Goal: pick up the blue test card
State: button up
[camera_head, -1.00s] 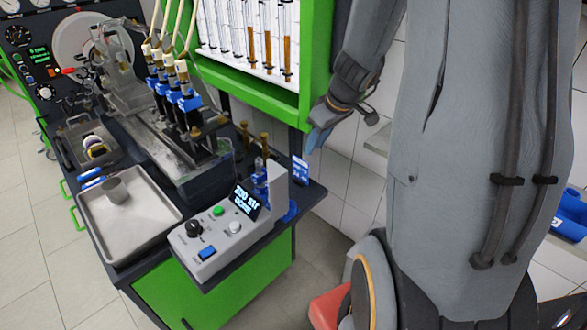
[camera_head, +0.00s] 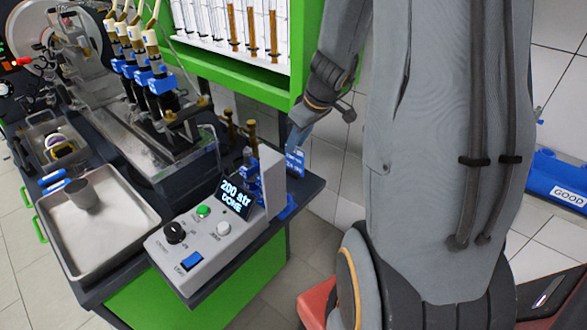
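The blue test card (camera_head: 295,162) with white print stands upright at the right end of the bench, just right of the grey-white tester's upright part. My gripper (camera_head: 296,137) points down from the upper right, its fingertips at or just over the card's top edge. I cannot tell whether they touch it. The fingers are small and seen edge-on, so whether they are open or shut does not show. The card's lower edge is partly hidden.
The tester (camera_head: 215,228) reads "200 str DONE". A steel tray (camera_head: 92,250) with a grey cup (camera_head: 82,194) lies to its left. Brown-topped vials (camera_head: 252,135) stand behind. The green cabinet (camera_head: 240,83) rises close behind my arm. A blue "GOOD" bin (camera_head: 560,185) is at right.

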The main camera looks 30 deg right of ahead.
aim_at(291, 169)
jog(key=shift+s+x, duration=0.15)
jog(key=shift+x, duration=1.55)
jog(key=shift+s+x, duration=0.15)
jog(key=shift+x, duration=1.5)
jog(key=shift+f, duration=0.15)
grip_shut()
